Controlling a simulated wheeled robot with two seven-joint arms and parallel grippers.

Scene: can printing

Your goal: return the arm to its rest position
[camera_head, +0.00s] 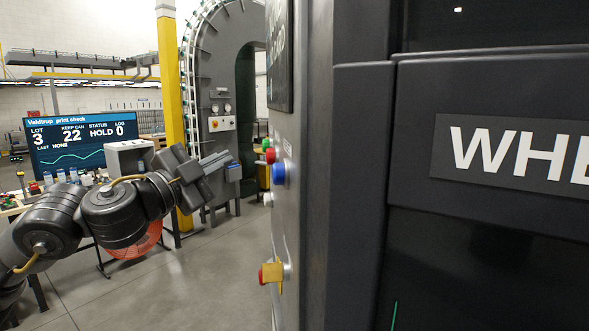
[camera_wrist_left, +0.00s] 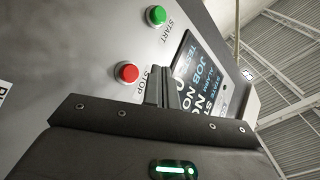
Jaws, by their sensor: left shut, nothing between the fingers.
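My left arm comes in from the left in the camera_head view. My left gripper (camera_head: 222,159) is shut and empty, held in the air to the left of the dark machine's side panel (camera_head: 306,200). In the left wrist view the shut fingers (camera_wrist_left: 160,88) point toward a grey control panel (camera_wrist_left: 90,60). This panel carries a green START button (camera_wrist_left: 156,15), a red STOP button (camera_wrist_left: 127,72) and a lit screen (camera_wrist_left: 203,75). The fingers overlap the panel in the picture; I cannot tell the exact gap. My right gripper is not in view.
The machine side carries a blue button (camera_head: 278,173) and a red-and-yellow knob (camera_head: 271,272) that stick out. A table with small cans and a print check monitor (camera_head: 82,143) stands behind my left arm. A yellow post (camera_head: 170,80) stands behind. Grey floor (camera_head: 200,270) is open below.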

